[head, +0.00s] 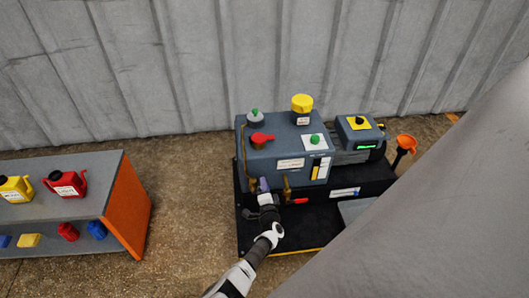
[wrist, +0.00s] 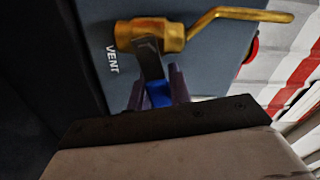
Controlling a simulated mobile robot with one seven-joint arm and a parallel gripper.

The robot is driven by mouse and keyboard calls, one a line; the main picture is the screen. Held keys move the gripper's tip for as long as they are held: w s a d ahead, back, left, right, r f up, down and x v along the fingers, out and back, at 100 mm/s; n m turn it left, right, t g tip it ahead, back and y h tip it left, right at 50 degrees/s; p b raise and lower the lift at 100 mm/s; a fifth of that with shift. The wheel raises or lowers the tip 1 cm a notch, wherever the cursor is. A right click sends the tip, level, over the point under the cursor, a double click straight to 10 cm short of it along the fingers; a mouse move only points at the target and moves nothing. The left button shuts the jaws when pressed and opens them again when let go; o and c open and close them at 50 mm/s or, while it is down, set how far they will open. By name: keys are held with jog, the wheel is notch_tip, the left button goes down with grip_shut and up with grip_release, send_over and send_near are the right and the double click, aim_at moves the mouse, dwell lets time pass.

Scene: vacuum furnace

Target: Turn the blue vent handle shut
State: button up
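The blue vent handle (wrist: 158,93) hangs from the brass vent valve (wrist: 150,36) on a grey metal lever, in the wrist view. The word VENT is on the dark panel beside it. My gripper (wrist: 160,90) has one finger on each side of the blue grip, and both look in contact with it. Its lower end is hidden behind the gripper body. In the head view, my gripper (head: 263,187) is at the lower left front of the grey machine (head: 262,161); the blue handle cannot be made out there.
A bent brass pipe (wrist: 232,17) runs right from the valve. In the head view, another brass valve with a red handle (head: 299,201) is close to the right of my gripper. A shelf (head: 75,168) with cans stands at left, with open floor between.

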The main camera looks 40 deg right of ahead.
grip_shut()
jog(key=shift+f+m+b, duration=0.3)
jog(key=shift+m+b, duration=0.2)
jog(key=shift+m, duration=0.25)
jog(key=shift+f+m+b, duration=0.25)
jog(key=shift+m+b, duration=0.2)
jog(key=shift+m, duration=0.3)
jog(key=o, duration=0.5)
grip_release()
jog(key=shift+d, duration=0.1)
jog(key=shift+o, duration=0.2)
jog(key=shift+s+f, duration=0.1)
jog(key=shift+s, duration=0.05)
